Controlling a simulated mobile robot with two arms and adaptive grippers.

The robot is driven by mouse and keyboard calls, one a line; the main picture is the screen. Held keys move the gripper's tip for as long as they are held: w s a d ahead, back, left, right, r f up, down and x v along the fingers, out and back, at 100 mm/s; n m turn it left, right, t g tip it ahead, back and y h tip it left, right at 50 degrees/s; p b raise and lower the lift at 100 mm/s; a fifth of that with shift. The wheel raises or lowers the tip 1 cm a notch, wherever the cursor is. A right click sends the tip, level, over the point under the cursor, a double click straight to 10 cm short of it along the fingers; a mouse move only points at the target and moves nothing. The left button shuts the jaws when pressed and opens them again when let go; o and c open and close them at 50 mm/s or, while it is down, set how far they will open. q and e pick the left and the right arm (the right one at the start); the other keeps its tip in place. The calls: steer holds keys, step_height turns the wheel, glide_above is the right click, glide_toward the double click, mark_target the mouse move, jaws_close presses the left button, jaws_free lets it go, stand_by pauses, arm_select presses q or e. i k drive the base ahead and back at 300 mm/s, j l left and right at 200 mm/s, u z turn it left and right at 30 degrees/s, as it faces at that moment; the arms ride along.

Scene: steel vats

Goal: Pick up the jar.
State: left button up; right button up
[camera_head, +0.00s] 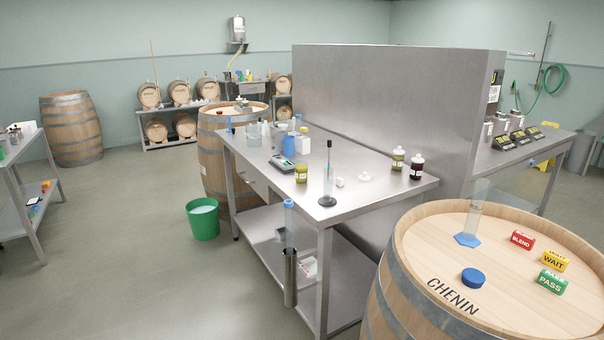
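Several jar-like containers stand on the steel bench; I cannot tell which one the task means. A small jar with yellow-green contents and a pale label (301,173) stands near the middle of the bench. At the bench's right end, by the steel partition, are an olive-coloured bottle with a white label and pale cap (398,160) and a dark red one (416,168). All stand upright. Neither of my grippers shows in this view.
The steel bench (355,200) also holds a dark-based stand (327,195), a blue jug (289,146) and glassware. The CHENIN barrel (430,235) is at front right, with a cylinder, blue cap and coloured blocks. A green bucket (203,222) stands left; floor left is open.

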mark_target(301, 167)
steer(key=i+j+z, duration=0.15)
steer(key=i+j, duration=0.3)
steer(key=i+j+z, duration=0.15)
steer(key=i+j, duration=0.3)
steer(key=i+j+z, duration=0.15)
steer(key=i+j, duration=0.3)
steer(key=j, duration=0.2)
